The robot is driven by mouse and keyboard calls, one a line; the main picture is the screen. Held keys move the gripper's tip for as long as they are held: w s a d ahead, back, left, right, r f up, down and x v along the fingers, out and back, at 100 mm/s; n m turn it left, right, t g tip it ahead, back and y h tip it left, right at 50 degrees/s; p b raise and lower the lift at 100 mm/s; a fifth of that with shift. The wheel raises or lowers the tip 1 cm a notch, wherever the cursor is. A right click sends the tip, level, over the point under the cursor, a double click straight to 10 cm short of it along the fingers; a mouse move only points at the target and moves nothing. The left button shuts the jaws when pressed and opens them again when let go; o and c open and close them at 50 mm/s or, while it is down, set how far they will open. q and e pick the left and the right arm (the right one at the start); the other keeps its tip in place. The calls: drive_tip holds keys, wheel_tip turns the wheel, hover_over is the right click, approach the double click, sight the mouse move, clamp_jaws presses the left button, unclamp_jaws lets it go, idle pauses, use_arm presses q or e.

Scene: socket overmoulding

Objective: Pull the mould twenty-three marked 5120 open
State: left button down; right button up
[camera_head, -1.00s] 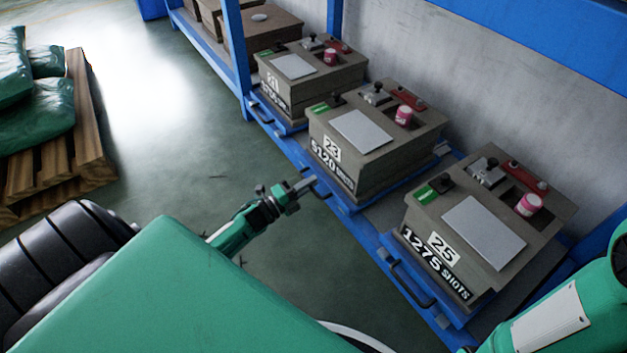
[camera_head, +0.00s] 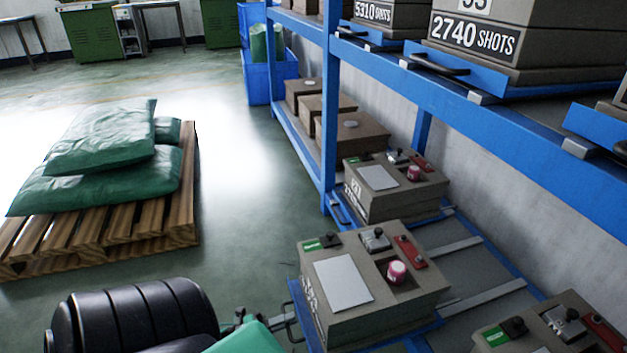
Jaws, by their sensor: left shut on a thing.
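The mould twenty-three (camera_head: 365,308) is a grey-brown block with a white plate, green tag, grey clamp and pink-and-white knob on top. It sits on a blue drawer tray, shifted out of the rack towards the aisle from the moulds on either side. Its front marking is seen too edge-on to read. My left gripper (camera_head: 268,321) is shut at the black drawer handle (camera_head: 290,322) on its aisle side; my green arm partly hides it. My right gripper is not in view.
Mould twenty-one (camera_head: 395,190) stands beyond, another mould (camera_head: 550,325) at lower right. Bare rails (camera_head: 485,296) show behind mould twenty-three. A blue upper beam (camera_head: 450,95) carries more moulds. A pallet (camera_head: 160,215) with green sacks stands left; aisle floor (camera_head: 235,215) between is clear.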

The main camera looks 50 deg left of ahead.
use_arm(q)
drive_tip(key=r+v, duration=0.3)
drive_tip(key=v, duration=1.5)
drive_tip(key=shift+s, duration=0.4)
drive_tip(key=shift+a+r, duration=0.1)
drive_tip(key=shift+r, duration=0.05)
drive_tip(key=c, duration=1.6)
unclamp_jaws()
drive_tip(key=shift+b+v, duration=0.35)
drive_tip(key=shift+v, duration=6.55)
